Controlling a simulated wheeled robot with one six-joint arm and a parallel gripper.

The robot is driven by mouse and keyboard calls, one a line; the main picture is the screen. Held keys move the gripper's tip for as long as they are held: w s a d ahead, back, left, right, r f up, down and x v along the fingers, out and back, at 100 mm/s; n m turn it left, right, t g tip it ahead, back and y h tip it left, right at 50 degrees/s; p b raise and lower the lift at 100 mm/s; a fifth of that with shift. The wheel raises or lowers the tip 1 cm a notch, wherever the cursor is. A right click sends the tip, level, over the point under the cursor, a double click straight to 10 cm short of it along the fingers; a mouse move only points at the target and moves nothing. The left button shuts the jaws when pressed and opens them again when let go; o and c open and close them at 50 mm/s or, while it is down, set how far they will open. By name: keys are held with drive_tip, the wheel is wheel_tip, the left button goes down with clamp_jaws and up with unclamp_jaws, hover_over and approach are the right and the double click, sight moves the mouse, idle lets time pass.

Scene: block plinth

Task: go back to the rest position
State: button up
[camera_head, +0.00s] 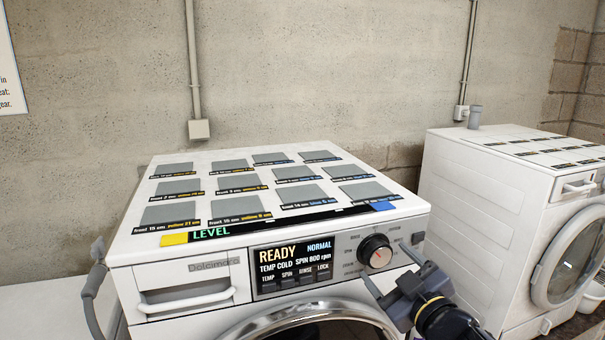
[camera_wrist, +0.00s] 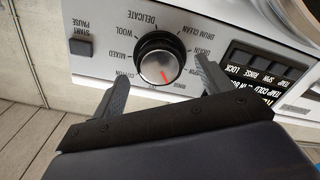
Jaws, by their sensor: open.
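My gripper (camera_head: 391,268) is in front of the control panel of the near white washing machine (camera_head: 135,255), at the panel's right part. Its two fingers are apart with nothing between them. The wrist view shows the fingers (camera_wrist: 158,92) spread on either side of the dark round dial (camera_wrist: 159,60), which has a red pointer mark. I cannot tell whether the fingers touch the panel. The dial also shows in the head view (camera_head: 376,252), just above the gripper. The lit display (camera_head: 290,262) reads READY, NORMAL, TEMP COLD, SPIN 800 rpm.
The machine's top carries several grey square pads (camera_head: 237,207) with labels, and a front strip reading LEVEL (camera_head: 210,233) between a yellow and a blue patch. A second white machine (camera_head: 475,190) stands to the right. A concrete wall (camera_head: 300,80) is behind.

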drive_tip(key=shift+x, duration=1.3)
drive_tip(key=shift+s+d+r, duration=0.1)
drive_tip(key=shift+s+d, duration=0.15)
drive_tip(key=shift+s, duration=0.3)
drive_tip(key=p+v, duration=0.4)
drive_tip(key=v, duration=0.5)
drive_tip(key=shift+m, duration=0.3)
drive_tip(key=b+x, duration=0.3)
drive_tip(key=x, duration=0.7)
drive_tip(key=shift+w+a+r, duration=0.1)
drive_tip(key=shift+w, duration=0.1)
drive_tip(key=shift+s+m+p, duration=0.15)
drive_tip(key=shift+m+p, duration=0.5)
drive_tip(key=shift+m, duration=0.45)
drive_tip(key=m+p, duration=0.5)
drive_tip(key=b+v, duration=0.1)
drive_tip(key=v, duration=0.7)
drive_tip(key=shift+s, duration=0.25)
